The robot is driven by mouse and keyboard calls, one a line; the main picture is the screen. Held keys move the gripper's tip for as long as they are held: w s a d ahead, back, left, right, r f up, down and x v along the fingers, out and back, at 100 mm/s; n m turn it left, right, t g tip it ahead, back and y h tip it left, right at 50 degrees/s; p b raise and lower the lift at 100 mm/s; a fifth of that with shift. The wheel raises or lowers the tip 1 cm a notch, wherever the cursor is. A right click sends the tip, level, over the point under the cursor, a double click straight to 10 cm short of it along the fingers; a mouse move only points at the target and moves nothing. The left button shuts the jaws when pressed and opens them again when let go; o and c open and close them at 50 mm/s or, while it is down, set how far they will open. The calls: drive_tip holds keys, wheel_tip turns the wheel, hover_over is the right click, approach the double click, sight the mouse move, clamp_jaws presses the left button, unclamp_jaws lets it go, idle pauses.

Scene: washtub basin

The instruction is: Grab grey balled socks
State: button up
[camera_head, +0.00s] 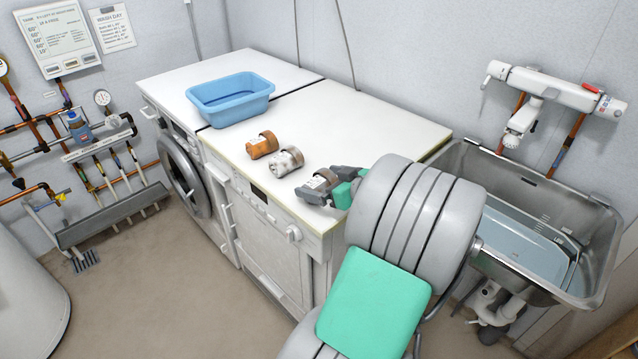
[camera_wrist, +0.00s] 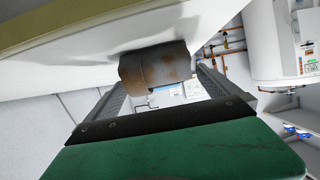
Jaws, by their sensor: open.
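Three small rolled, barrel-shaped bundles lie in a row near the front edge of the white worktop. One is orange-brown (camera_head: 262,145), one is mottled grey-white with a brown end (camera_head: 287,161). The third, a pale grey and brown bundle (camera_head: 321,180), is nearest me and partly hidden by my gripper. I cannot tell surely which is the grey balled socks. My gripper (camera_head: 326,186) is open around or right beside the third bundle. In the wrist view, a rusty-brown and grey bundle (camera_wrist: 155,66) shows between and beyond the open fingers; contact cannot be told.
A blue basin (camera_head: 231,98) stands at the back left of the worktop (camera_head: 345,115). A metal sink (camera_head: 455,165) with a tap (camera_head: 522,122) is at the right. The worktop behind the bundles is clear.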

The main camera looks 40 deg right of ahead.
sight(311, 179)
drive_tip(key=x, duration=0.4)
drive_tip(key=shift+w+f, duration=0.1)
drive_tip(key=shift+w, duration=0.15)
drive_tip(key=shift+s, duration=0.1)
drive_tip(key=shift+c, duration=0.3)
drive_tip(key=c, duration=1.3)
drive_tip(key=shift+o, duration=0.2)
